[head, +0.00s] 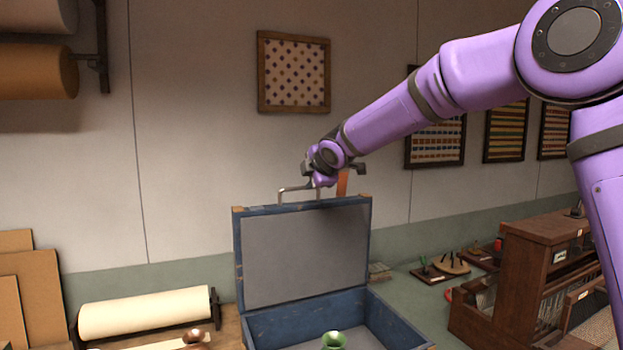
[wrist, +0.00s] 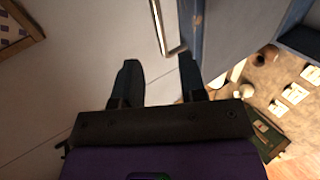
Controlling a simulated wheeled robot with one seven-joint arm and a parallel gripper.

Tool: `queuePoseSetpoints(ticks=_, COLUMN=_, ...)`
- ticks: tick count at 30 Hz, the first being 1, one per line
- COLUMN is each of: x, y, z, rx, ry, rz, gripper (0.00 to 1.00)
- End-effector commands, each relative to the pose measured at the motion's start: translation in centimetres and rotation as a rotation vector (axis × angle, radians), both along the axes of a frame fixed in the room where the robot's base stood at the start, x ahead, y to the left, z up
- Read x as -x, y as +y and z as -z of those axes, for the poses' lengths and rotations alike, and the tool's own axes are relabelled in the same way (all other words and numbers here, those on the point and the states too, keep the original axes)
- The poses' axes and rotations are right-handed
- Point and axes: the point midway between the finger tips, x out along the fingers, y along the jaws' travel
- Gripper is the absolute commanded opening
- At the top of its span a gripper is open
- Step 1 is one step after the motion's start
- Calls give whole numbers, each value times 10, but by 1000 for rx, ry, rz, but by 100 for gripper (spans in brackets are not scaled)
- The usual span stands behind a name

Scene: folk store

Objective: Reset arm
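My gripper (head: 318,182) is just above the top edge of the raised lid of a blue case (head: 237,262). In the wrist view its two dark fingers (wrist: 158,72) are spread apart with nothing visible between them. A thin metal handle (head: 297,188) stands at the lid's top edge, close to my gripper in the head view. In the wrist view the handle (wrist: 165,30) lies beyond the fingertips, next to the blue lid edge (wrist: 190,40). I cannot tell whether a finger touches the lid. A green vessel (head: 333,341) shows inside the case.
A paper roll (head: 145,311) lies left of the case. A brown wooden cabinet (head: 522,262) stands at the right. Framed patterns (head: 293,72) hang on the wall behind. The wall space above the lid is mostly clear.

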Motion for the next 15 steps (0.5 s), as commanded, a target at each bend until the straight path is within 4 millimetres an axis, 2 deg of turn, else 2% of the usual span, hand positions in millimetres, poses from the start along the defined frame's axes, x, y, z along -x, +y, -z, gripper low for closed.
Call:
queuePoseSetpoints(ticks=5, x=10, y=-9, z=-5, rx=-15, ry=14, rz=32, gripper=38)
queuePoseSetpoints(ticks=8, x=30, y=-27, z=-14, rx=-49, ry=48, rz=101, gripper=38)
queuePoseSetpoints(ticks=15, x=113, y=-92, z=-29, rx=-198, ry=174, rz=370, gripper=38)
